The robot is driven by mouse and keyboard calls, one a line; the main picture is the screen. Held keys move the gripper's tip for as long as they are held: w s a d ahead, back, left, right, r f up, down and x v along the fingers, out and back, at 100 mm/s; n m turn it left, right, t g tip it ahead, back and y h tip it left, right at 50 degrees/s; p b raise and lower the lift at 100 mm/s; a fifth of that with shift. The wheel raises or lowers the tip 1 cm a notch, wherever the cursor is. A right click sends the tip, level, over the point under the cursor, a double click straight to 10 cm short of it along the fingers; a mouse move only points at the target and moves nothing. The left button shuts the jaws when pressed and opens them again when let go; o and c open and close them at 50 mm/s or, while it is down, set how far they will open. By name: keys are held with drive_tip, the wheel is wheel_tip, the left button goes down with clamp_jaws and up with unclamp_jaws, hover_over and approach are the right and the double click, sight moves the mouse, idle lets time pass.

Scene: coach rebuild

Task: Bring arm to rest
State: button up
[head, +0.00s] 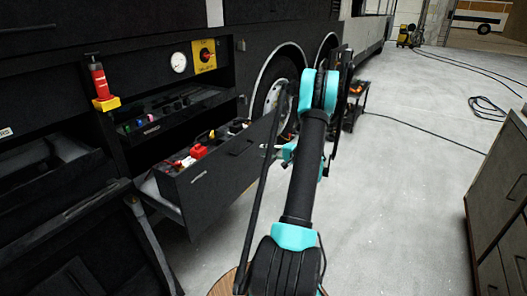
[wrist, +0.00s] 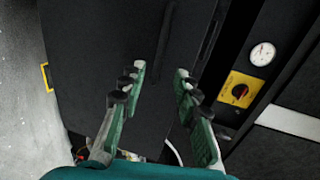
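My arm rises from the bottom middle of the head view, with black links and teal joints, and reaches forward beside the coach's side. My gripper (wrist: 160,72) shows in the wrist view with its two green fingers apart and nothing between them. A dark flat panel (wrist: 100,50) fills the view behind the fingers; I cannot tell how far it is. In the head view my gripper is mostly hidden behind the arm.
An open drawer (head: 200,180) with red and dark items juts out left of my arm. A gauge (head: 179,62) and yellow switch panel (head: 204,56) are above it. Cabinets (head: 500,200) stand at right.

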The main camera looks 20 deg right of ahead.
drive_tip(key=s+a+r+n+g+h, duration=0.2)
drive_tip(key=s+a+r+n+g, duration=0.1)
drive_tip(key=s+a, duration=0.55)
drive_tip(key=s+a+r+n+g+h, duration=0.1)
drive_tip(key=s+a+r+n+g, duration=0.3)
drive_tip(key=a, duration=0.8)
drive_tip(key=s+a+f+n+h, duration=0.1)
drive_tip(key=s+h, duration=0.1)
drive_tip(key=s, duration=0.6)
drive_tip(key=s+a+f+n+g+h, duration=0.1)
drive_tip(key=s+f+h, duration=0.1)
drive_tip(key=s, duration=0.7)
drive_tip(key=s+a+f+n+h, duration=0.1)
drive_tip(key=s+h, duration=0.1)
drive_tip(key=s, duration=0.6)
drive_tip(key=shift+s+a+f+n, duration=0.2)
drive_tip(key=shift+n, duration=0.2)
drive_tip(key=shift+o, duration=0.6)
